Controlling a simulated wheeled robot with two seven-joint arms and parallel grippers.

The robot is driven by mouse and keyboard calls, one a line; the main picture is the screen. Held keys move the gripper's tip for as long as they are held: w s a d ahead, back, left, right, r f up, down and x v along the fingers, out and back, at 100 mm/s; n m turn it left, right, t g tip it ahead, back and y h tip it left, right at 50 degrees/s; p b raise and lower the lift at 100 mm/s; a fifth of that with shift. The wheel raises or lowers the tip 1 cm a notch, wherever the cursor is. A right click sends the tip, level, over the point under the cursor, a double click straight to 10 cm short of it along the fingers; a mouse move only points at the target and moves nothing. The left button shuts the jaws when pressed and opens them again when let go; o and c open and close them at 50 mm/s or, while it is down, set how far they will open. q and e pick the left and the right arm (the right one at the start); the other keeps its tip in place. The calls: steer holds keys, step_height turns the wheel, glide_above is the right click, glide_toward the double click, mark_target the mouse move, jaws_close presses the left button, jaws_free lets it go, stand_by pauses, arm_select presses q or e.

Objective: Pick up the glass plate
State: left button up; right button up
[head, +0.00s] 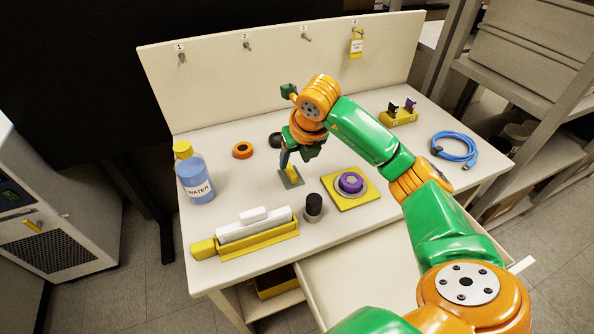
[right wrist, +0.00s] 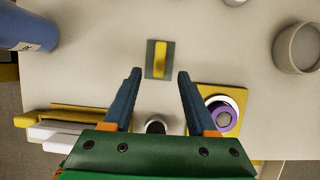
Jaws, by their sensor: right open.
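The glass plate, a small grey-green square with a yellow bar across its middle, lies flat on the table in the head view (head: 291,182). It also shows in the right wrist view (right wrist: 151,60). My right gripper (head: 287,163) is over the plate in the head view, with its arm partly in front. In the right wrist view its two blue fingers (right wrist: 158,74) are spread and empty, with the plate beyond and between their tips. I see no contact. My left gripper is not in view.
A water bottle (head: 195,177) stands left. A yellow holder with a white block (head: 255,231), a black-capped cylinder (head: 313,210) and a purple-topped knob on a yellow plate (head: 350,183) are in front.

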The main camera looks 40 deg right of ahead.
mark_target(291, 170)
steer(key=shift+d+f, duration=0.1)
steer(key=shift+f, duration=0.15)
steer(key=p+x, duration=0.1)
steer(key=x, duration=0.5)
steer(key=shift+w, duration=0.15)
steer(key=shift+r, duration=0.1)
steer(key=shift+c, duration=0.7)
jaws_close()
